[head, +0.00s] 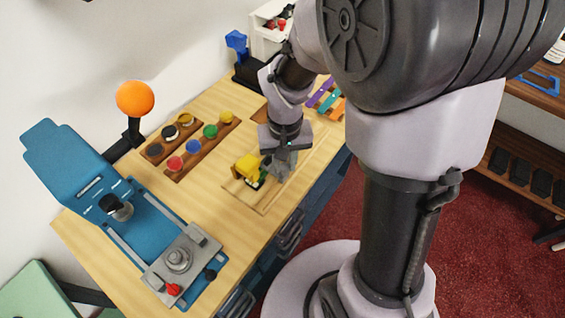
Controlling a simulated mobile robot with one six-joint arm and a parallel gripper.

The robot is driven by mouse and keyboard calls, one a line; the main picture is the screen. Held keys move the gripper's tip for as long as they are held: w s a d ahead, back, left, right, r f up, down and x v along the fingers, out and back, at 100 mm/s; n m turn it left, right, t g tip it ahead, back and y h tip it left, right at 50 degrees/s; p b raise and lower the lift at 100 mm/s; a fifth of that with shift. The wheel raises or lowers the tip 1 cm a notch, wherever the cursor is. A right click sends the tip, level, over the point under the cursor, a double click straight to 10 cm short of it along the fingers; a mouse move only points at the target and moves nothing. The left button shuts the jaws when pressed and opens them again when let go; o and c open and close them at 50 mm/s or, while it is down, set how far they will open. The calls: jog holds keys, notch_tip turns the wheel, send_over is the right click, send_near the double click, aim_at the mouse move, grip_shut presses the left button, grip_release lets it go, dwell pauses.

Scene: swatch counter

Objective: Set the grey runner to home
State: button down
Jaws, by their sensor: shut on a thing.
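A wooden track board (262,203) lies on the counter in the middle of the view. On it stand a yellow piece (247,168), towards the left, and a grey runner (284,166) close to its right. My gripper (279,156) comes down from above onto the grey runner and is shut on it. The wrist and fingers hide part of the runner and of the track behind it. Any home mark on the track is too small to tell.
Racks of coloured knobs (208,144) stand left of the track. A blue device with a grey carriage (181,258) fills the counter's near left, beside an orange ball (135,98) on a post. Coloured strips (322,97) lie behind my wrist. Bare wood lies between device and track.

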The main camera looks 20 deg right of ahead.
jog(key=w+d+p, duration=0.1)
jog(key=w+d, duration=0.2)
jog(key=d, duration=0.2)
jog(key=w+d+p, duration=0.2)
jog(key=w+d, duration=0.2)
jog(key=d, duration=0.1)
jog(key=w+d+p, duration=0.2)
jog(key=w+d, duration=0.2)
jog(key=d, duration=0.1)
jog(key=shift+w+d+r, duration=0.1)
jog(key=shift+w+d, duration=0.05)
jog(key=c, duration=1.2)
grip_release()
jog(key=shift+w+d, duration=0.1)
jog(key=shift+d, duration=0.1)
jog(key=shift+a, duration=0.1)
notch_tip(320, 180, up, 17)
jog(key=p, duration=0.5)
jog(key=shift+r, duration=0.2)
